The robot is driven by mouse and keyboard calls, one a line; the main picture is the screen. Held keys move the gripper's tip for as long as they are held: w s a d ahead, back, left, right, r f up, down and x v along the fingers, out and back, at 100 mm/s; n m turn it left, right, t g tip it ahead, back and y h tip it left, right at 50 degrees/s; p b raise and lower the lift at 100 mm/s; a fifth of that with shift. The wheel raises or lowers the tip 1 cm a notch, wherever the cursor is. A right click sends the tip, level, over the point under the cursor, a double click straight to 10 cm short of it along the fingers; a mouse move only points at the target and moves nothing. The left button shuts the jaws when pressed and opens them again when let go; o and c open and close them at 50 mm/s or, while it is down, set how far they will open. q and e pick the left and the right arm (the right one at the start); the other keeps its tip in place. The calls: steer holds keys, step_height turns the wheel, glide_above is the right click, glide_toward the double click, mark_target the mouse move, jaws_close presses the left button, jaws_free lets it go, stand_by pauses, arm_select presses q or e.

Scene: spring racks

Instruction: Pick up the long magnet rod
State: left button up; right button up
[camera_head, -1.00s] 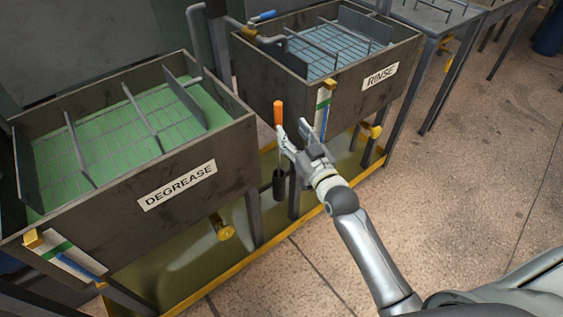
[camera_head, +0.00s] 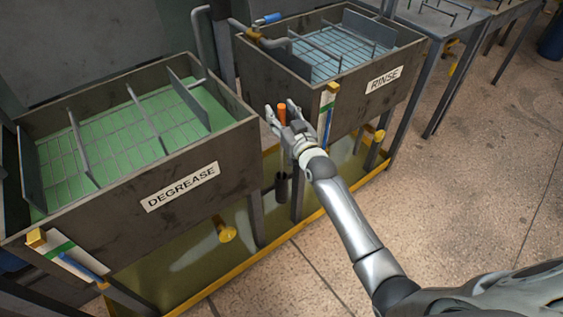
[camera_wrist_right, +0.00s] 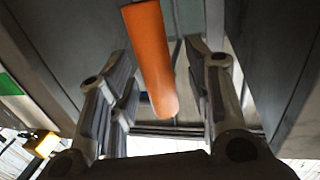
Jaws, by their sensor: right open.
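The long magnet rod has an orange handle (camera_head: 282,112), a thin shaft and a dark lower end (camera_head: 283,186). It hangs upright in the gap between the degrease and rinse tanks. My right gripper (camera_head: 281,109) is open, with its fingers around the orange handle. In the right wrist view the orange handle (camera_wrist_right: 152,60) lies between the two spread fingers; I cannot tell whether either touches it. The wrist hides part of the shaft in the head view. My left gripper is out of view.
The degrease tank (camera_head: 205,207) with green liquid stands at left, the rinse tank (camera_head: 349,102) behind right. A yellow-edged drip tray (camera_head: 200,270) lies below. A yellow valve (camera_head: 227,231) sticks out under the degrease tank. The floor (camera_head: 480,170) at right is clear.

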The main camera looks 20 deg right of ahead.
steer(key=shift+c, duration=0.5)
jaws_close()
steer(key=shift+r, duration=0.15)
